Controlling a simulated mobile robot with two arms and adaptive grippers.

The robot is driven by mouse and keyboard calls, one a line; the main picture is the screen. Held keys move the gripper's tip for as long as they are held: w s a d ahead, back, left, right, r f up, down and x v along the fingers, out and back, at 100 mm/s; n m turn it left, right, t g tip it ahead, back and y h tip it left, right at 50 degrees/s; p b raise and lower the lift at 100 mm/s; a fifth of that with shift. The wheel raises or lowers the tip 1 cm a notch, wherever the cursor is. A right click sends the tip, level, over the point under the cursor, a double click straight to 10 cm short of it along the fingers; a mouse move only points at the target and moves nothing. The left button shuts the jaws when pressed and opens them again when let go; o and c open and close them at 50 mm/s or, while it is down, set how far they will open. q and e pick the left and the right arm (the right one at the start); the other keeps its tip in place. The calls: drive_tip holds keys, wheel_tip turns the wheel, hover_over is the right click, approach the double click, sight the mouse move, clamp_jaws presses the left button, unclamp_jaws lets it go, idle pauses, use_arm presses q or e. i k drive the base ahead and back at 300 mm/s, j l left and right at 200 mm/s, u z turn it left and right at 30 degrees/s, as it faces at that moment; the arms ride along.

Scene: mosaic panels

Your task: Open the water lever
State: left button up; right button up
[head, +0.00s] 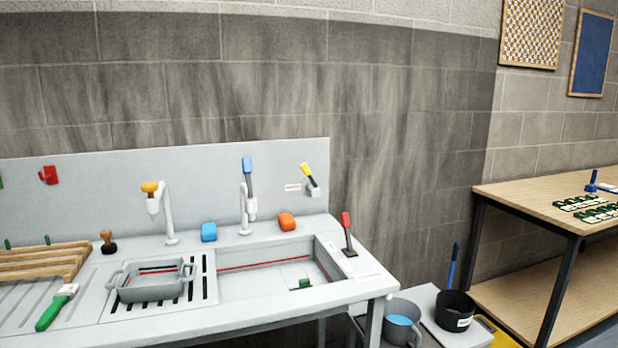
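The grey sink (270,262) stands against a splash panel, and its basin looks empty except for a small dark green piece (301,284). Behind the basin stands a white tap with an upright blue lever (247,166). A lever with a yellow grip (308,172) is on the panel to its right, tilted up and left, beside a small label too small to read. A red-tipped lever (346,222) stands nearly upright at the basin's right corner. I cannot tell which is the water lever. Neither gripper is in view.
A second tap with an orange-yellow knob (150,187) stands left, above a grey tray (152,283). Blue (209,232) and orange (286,222) blocks sit behind the basin. Buckets (402,330) stand on the right, before a wooden shelf table (540,205).

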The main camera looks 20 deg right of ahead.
sight(304, 168)
drive_tip(key=l+u, duration=0.15)
drive_tip(key=u, duration=0.7)
drive_tip(key=l+u, duration=0.2)
drive_tip(key=l, duration=0.2)
drive_tip(key=l+u, duration=0.2)
drive_tip(key=l, duration=0.25)
drive_tip(key=k+l+u, duration=0.2)
drive_tip(key=l, duration=0.2)
drive_tip(key=l+u, duration=0.2)
drive_tip(key=l, duration=0.25)
drive_tip(key=k+l+u, duration=0.2)
drive_tip(key=l, duration=0.15)
drive_tip(key=l+u, duration=0.2)
drive_tip(key=l, duration=0.2)
